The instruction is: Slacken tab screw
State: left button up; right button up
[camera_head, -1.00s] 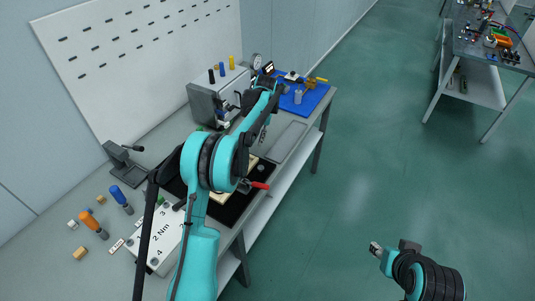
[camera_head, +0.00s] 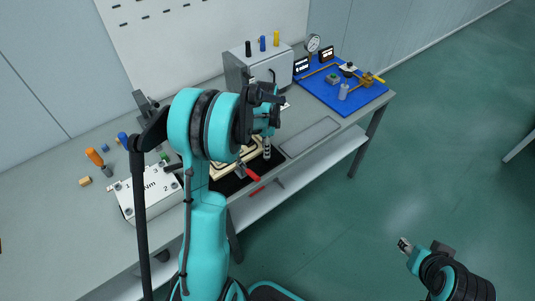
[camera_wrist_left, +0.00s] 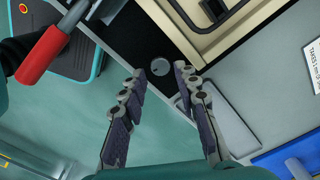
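The light beige panel (camera_head: 222,168) lies on a black base (camera_head: 228,185), mostly behind my left arm. It also shows in the left wrist view (camera_wrist_left: 207,38). A red-handled clamp (camera_head: 249,173) stands at its front edge; its red handle (camera_wrist_left: 45,55) is at the left in the wrist view. My left gripper (camera_head: 267,156) points down over the right end of the black base. In the wrist view its fingers (camera_wrist_left: 160,72) are apart and empty, with a small grey round piece (camera_wrist_left: 160,67) on the black surface between the tips. My right gripper (camera_head: 404,245) hangs over the floor, away from the bench.
A grey tray (camera_head: 312,136) lies right of the base. Further right is a blue mat (camera_head: 350,97) with small parts. A grey box (camera_head: 250,65) stands behind. A numbered white block (camera_head: 150,188) and an orange-handled tool (camera_head: 95,158) are at the left.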

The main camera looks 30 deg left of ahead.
pick_arm(q)
notch_tip(320, 180, down, 3)
jog(key=shift+w+d+r, duration=0.1)
jog(key=shift+r, duration=0.05)
jog(key=shift+f+b, duration=0.35)
grip_shut()
